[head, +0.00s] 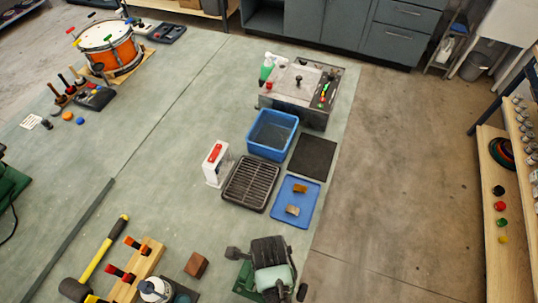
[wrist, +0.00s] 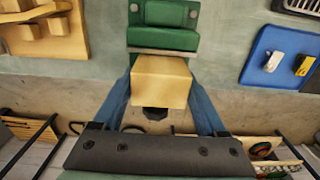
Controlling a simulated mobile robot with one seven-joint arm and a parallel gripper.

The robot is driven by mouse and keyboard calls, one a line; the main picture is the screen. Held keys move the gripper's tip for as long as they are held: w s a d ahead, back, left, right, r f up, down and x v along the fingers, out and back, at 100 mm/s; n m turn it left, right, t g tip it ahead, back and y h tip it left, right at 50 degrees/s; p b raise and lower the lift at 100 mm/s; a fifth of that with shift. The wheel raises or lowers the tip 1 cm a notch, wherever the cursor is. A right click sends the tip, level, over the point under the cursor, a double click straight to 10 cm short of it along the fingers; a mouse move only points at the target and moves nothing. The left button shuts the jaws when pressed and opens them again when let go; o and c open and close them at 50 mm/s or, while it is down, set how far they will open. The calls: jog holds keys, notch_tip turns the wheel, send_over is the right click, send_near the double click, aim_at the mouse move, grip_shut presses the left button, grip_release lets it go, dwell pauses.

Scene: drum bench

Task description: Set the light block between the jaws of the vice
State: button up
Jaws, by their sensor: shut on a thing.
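The light block (wrist: 160,72) is a pale wooden cube. In the wrist view it sits between the two blue fingers of my gripper (wrist: 160,90), which is shut on it. The green vice (wrist: 163,38) lies just beyond the block, and the block overlaps its near part in that view. I cannot tell the height of the block above it. In the head view, my wrist covers most of the vice (head: 243,281) and hides the block and fingertips. A dark part (wrist: 155,113) shows below the block.
A brown block (head: 196,265) and a wooden rack (head: 149,262) with tools stand left of the vice. A blue tray (head: 310,187) with two small pieces and a black grate (head: 251,183) lie beyond. A pale wooden holder (wrist: 70,45) with blocks is at the wrist view's left.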

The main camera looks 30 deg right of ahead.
jog(key=shift+f+b, duration=2)
jog(key=shift+f, duration=0.1)
jog(key=shift+r, duration=0.15)
jog(key=o, duration=1.3)
jog(key=shift+f, duration=0.2)
jog(key=shift+o, duration=0.2)
